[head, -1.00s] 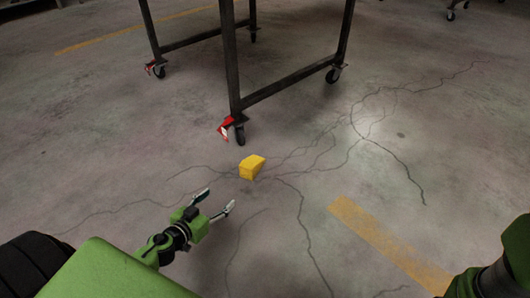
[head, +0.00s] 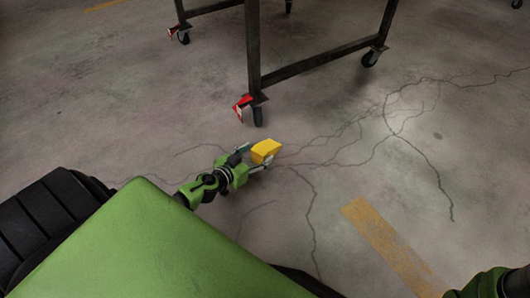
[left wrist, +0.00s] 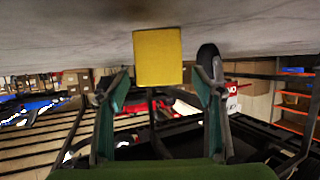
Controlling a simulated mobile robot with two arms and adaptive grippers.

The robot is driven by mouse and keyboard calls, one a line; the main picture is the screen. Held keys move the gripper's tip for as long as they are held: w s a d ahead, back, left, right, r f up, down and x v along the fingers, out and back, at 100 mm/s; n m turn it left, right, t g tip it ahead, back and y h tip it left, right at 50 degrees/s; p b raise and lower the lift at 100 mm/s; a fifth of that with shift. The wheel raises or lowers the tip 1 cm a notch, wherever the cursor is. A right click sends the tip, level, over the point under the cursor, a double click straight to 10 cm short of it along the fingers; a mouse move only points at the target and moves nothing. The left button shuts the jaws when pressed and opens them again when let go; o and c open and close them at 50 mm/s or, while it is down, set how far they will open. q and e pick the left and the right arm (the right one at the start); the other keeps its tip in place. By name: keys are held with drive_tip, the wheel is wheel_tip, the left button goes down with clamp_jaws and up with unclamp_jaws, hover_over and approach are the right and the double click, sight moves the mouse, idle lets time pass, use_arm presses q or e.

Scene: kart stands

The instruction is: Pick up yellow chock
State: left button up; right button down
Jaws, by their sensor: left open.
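The yellow chock (head: 265,151) lies on the concrete floor in front of a dark metal stand, and it also shows in the left wrist view (left wrist: 158,57) at the top centre. My left gripper (head: 255,157) is open, with its fingertips close to the near side of the chock. In the left wrist view the two fingers (left wrist: 160,85) stand apart, with the chock's face ahead and between them. I cannot tell whether either finger touches it. My right arm (head: 490,284) shows only in part at the lower right, and its gripper is out of view.
The dark metal stand (head: 318,64) stands beyond the chock on caster wheels. Its nearest caster (head: 257,115), with a red brake pedal (head: 242,102), is just behind the chock. A worn yellow floor line (head: 392,246) is at the right.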

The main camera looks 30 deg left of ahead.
sight(269, 144)
use_arm(q)
drive_tip(key=shift+r+b+x, duration=0.15)
drive_tip(key=shift+b+x, duration=0.25)
drive_tip(key=shift+x, duration=1)
drive_tip(key=shift+r+b+x, duration=0.1)
drive_tip(key=shift+b+x, duration=0.3)
drive_tip(key=shift+x, duration=1.05)
drive_tip(key=shift+w, duration=0.1)
drive_tip(key=c, duration=1.4)
drive_tip(key=shift+c, duration=0.5)
drive_tip(key=shift+r, duration=0.15)
